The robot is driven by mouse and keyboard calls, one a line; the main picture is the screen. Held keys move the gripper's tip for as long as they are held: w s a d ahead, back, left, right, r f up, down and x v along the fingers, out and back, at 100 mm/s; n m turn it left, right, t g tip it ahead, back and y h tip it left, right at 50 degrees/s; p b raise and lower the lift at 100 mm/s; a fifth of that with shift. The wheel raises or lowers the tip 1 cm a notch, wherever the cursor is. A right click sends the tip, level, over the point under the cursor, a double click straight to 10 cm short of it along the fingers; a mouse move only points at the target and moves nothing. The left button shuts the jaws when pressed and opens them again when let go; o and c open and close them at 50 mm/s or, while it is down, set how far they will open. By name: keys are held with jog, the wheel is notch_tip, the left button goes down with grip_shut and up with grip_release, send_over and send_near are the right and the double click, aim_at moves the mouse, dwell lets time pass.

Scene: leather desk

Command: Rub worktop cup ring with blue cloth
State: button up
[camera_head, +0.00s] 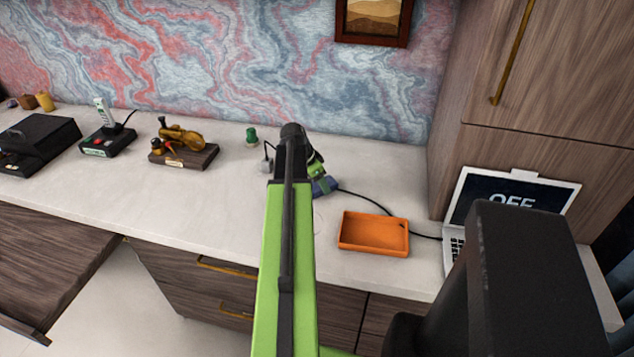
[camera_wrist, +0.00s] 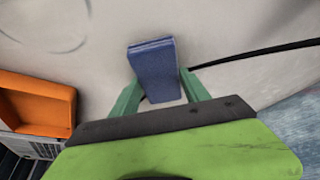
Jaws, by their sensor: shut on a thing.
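The blue cloth (camera_wrist: 153,68) is a folded, block-like pad held between the green fingers of my gripper (camera_wrist: 160,80). In the head view the cloth (camera_head: 325,187) shows as a small blue patch at the end of my arm, which partly hides it. My gripper is shut on it, just over or on the pale worktop (camera_head: 230,205); I cannot tell whether the cloth touches the surface. A faint grey cup ring (camera_wrist: 66,50) lies on the worktop at the upper left of the wrist view, apart from the cloth. In the head view the ring is very faint, beside my arm.
An orange tray (camera_head: 373,235) sits right of my arm, with a laptop (camera_head: 512,200) beyond it. A black cable (camera_head: 365,202) runs behind the tray.

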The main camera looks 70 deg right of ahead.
aim_at(318, 191)
jog(key=shift+a, duration=1.8)
jog(key=shift+s+a+f, duration=0.1)
jog(key=shift+a, duration=0.95)
jog(key=shift+s+a+f, duration=0.1)
jog(key=shift+a, duration=0.9)
jog(key=shift+a+r, duration=0.1)
jog(key=shift+a, duration=1.5)
jog(key=shift+d+r, duration=0.1)
jog(key=shift+r+p, duration=0.35)
jog(key=shift+p, duration=0.05)
notch_tip(318, 191, up, 5)
jog(key=p, duration=0.5)
jog(key=shift+r, duration=0.1)
